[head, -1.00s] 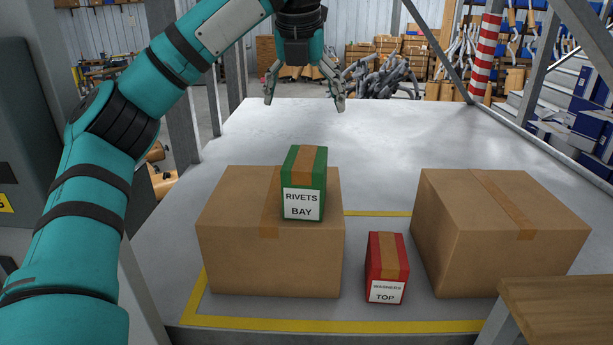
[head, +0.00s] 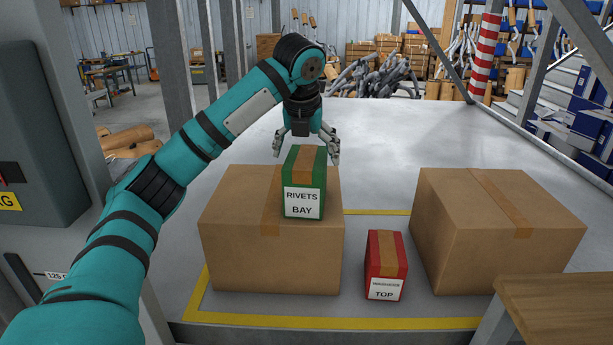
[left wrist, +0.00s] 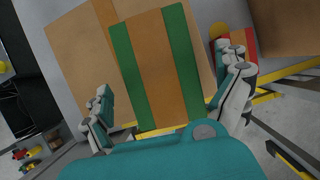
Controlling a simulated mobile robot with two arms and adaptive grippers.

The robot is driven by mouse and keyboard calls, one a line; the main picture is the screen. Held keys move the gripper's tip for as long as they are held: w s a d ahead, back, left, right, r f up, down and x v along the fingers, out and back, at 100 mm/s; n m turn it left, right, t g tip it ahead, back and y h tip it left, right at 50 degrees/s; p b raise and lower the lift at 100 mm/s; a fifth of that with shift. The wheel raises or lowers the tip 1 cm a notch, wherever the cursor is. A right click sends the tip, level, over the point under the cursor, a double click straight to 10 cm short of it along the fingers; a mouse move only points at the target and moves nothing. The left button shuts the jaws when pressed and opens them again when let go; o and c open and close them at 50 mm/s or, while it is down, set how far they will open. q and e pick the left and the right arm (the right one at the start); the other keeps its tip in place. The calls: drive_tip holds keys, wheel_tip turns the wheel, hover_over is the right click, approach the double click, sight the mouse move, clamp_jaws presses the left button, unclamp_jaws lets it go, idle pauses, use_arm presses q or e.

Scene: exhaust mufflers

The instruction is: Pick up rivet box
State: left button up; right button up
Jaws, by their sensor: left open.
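The rivet box (head: 304,183) is green with a brown tape strip and a white label reading "RIVETS BAY". It stands upright on top of the left cardboard box (head: 235,240). My left gripper (head: 307,150) is open, pointing down, at the top and far side of the rivet box in the head view. In the left wrist view the rivet box (left wrist: 160,65) lies ahead between the two spread fingers (left wrist: 170,110), which do not grip it. My right gripper is not in view.
A red box (head: 386,265) labelled "WASHERS TOP" stands between the left cardboard box and a right cardboard box (head: 490,235). A wooden surface (head: 560,305) is at the front right. The metal table (head: 390,140) is clear behind the boxes.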

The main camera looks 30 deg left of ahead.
use_arm(q)
drive_tip(key=shift+a+x, duration=0.2)
drive_tip(key=shift+x, duration=0.9)
drive_tip(key=shift+f, duration=0.1)
drive_tip(key=shift+d, duration=0.2)
drive_tip(key=shift+a+f, duration=0.1)
drive_tip(key=shift+f, duration=0.1)
drive_tip(key=c, duration=1.5)
drive_tip(key=shift+c, duration=0.4)
drive_tip(key=shift+w+r, duration=0.1)
drive_tip(key=shift+r, duration=0.1)
